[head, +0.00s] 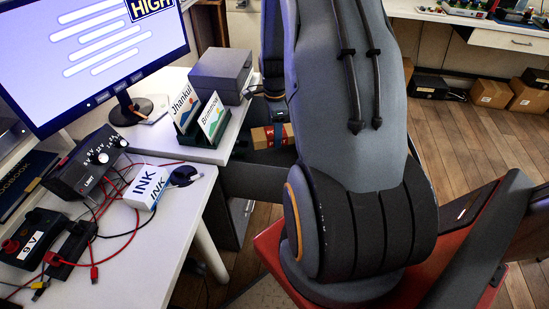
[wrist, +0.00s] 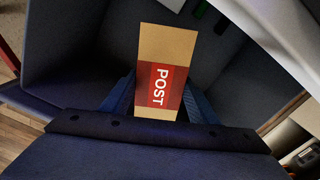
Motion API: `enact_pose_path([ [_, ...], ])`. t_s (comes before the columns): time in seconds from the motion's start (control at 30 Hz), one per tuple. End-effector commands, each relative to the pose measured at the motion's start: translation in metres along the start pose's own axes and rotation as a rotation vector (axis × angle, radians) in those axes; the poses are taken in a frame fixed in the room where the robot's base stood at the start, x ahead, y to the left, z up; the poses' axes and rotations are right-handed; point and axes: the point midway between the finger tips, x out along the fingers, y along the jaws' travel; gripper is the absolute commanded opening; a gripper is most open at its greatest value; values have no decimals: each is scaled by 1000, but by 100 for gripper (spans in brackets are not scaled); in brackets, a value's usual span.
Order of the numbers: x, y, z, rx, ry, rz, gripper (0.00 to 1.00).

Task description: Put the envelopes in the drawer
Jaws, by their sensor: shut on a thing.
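A brown envelope (wrist: 167,45) with a red band reading POST is held upright in the wrist view. My gripper (wrist: 158,95) is shut on it, one blue finger at each side. In the head view a brown and red piece that looks like the same envelope (head: 260,138) shows just right of the desk edge, partly hidden by my arm. Dark grey walls (wrist: 70,50) surround the envelope in the wrist view; they look like an open drawer, but I cannot tell whether the envelope touches its floor. No other envelope is clearly seen.
On the desk stand a grey box (head: 222,72), a green holder with two name cards (head: 213,120), an INK box (head: 147,188), a power supply (head: 88,160) with loose wires, and a monitor (head: 85,50). Cardboard boxes (head: 528,97) stand on the floor at the far right.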

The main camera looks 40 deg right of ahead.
Motion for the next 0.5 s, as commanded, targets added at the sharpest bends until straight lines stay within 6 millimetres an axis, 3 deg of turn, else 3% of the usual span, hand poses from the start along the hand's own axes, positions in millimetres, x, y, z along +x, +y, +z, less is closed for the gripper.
enact_pose_path([
  [0.3,72,1,0,0,0,3,29],
  [0.5,94,0,0,-1,0,0,29],
])
